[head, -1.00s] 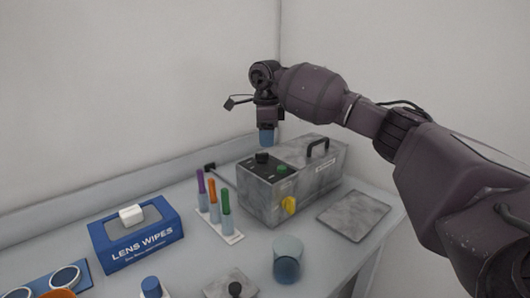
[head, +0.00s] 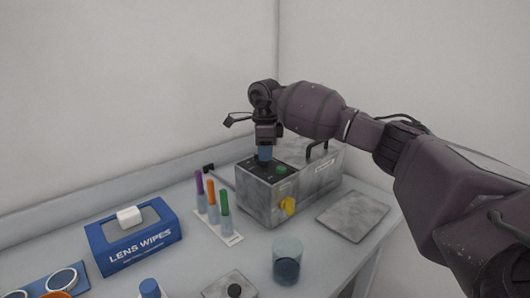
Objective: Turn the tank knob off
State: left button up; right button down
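The tank (head: 258,205) is a grey metal box with a black control panel on its top left, at the back of the bench. On the panel are a green button (head: 282,170) and a black knob, which is now hidden behind my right gripper. A yellow tap (head: 288,205) sticks out of the front. My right gripper (head: 265,154) points straight down with its blue fingertips at the panel, where the knob was seen. Whether the fingers are shut on the knob cannot be made out. My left gripper is out of view.
A rack with purple, orange and green pens (head: 212,209) stands left of the tank. A blue lens wipes box (head: 135,238) is further left. A glass beaker (head: 287,261) stands in front, and a flat grey plate (head: 352,216) lies to the right.

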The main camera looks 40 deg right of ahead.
jog(key=shift+r, duration=0.1)
jog(key=shift+s+r+m+p, duration=0.15)
jog(key=shift+m+p, duration=0.6)
jog(key=shift+m, duration=0.55)
jog(key=shift+a+m+p, duration=0.15)
jog(key=shift+m+p, duration=0.35)
jog(key=shift+m, duration=0.4)
jog(key=m+p, duration=0.1)
jog(key=m, duration=0.2)
jog(key=shift+s+a+p, duration=0.1)
jog(key=shift+a+p, duration=0.05)
jog(key=shift+p, duration=0.2)
jog(key=shift+a+m+p, duration=0.1)
jog(key=shift+m+p, duration=0.3)
jog(key=shift+m, duration=0.8)
jog(key=shift+f, duration=0.25)
